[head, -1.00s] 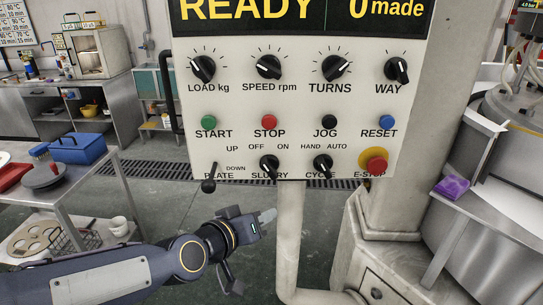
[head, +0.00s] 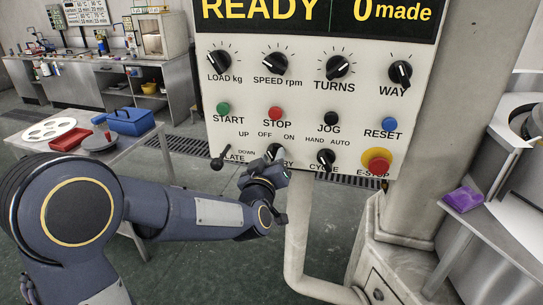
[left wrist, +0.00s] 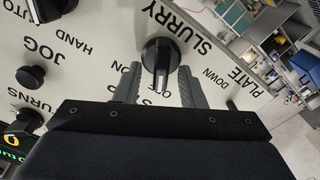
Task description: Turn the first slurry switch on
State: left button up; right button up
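The slurry switch (head: 274,152) is a black rotary knob low on the white control panel (head: 305,100), partly hidden by my left gripper in the head view. In the left wrist view the knob (left wrist: 160,55) shows closely, its white pointer line toward the OFF mark. My left gripper (head: 275,168) is at the knob. In the left wrist view its fingers (left wrist: 158,88) are apart, one on each side of the knob, with gaps visible. The right gripper is in neither current view.
The plate lever (head: 218,163) is left of the slurry switch and the cycle knob (head: 326,158) right of it. The red E-stop (head: 377,163) is further right. Start, stop, jog and reset buttons sit just above. A pipe (head: 298,235) runs below the panel.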

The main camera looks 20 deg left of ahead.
pick_arm(q)
jog(key=shift+w, duration=0.25)
jog(key=shift+c, duration=0.2)
grip_shut()
